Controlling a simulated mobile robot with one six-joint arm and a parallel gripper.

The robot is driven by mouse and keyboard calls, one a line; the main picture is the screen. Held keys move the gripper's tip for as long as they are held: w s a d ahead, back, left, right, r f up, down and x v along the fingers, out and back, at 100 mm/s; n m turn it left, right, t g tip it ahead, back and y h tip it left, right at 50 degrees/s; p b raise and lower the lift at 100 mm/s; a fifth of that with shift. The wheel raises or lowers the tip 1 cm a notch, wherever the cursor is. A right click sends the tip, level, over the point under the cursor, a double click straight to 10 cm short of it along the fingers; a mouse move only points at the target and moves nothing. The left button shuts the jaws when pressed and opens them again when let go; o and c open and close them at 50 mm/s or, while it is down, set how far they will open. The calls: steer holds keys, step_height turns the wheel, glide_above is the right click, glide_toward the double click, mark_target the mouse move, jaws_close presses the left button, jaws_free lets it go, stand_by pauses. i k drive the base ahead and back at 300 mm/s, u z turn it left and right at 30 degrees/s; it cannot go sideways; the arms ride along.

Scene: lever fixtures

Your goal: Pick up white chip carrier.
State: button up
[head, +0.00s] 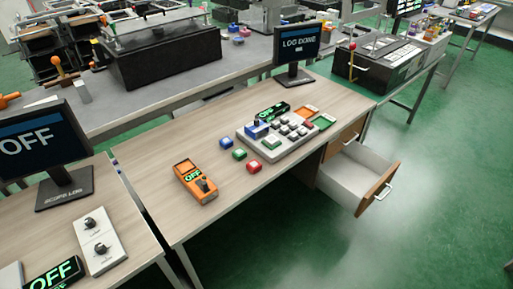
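I cannot pick out a white chip carrier for certain in the head view. My gripper is not in view. On the middle wooden desk (222,192) lies a pale panel (262,157) with several grey and coloured keys. A white drawer (352,178) on the right of this desk stands open, and the part of its inside that shows looks empty.
A monitor (298,45) stands behind. A white two-knob panel (97,240) lies at left. Green floor at right is clear.

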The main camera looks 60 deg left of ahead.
mark_target(271, 140)
steer(key=k, duration=0.75)
steer(key=z, duration=0.9)
steer(key=k, duration=0.1)
steer(key=u, duration=3.6)
steer(key=i, duration=0.15)
steer(key=u, duration=0.1)
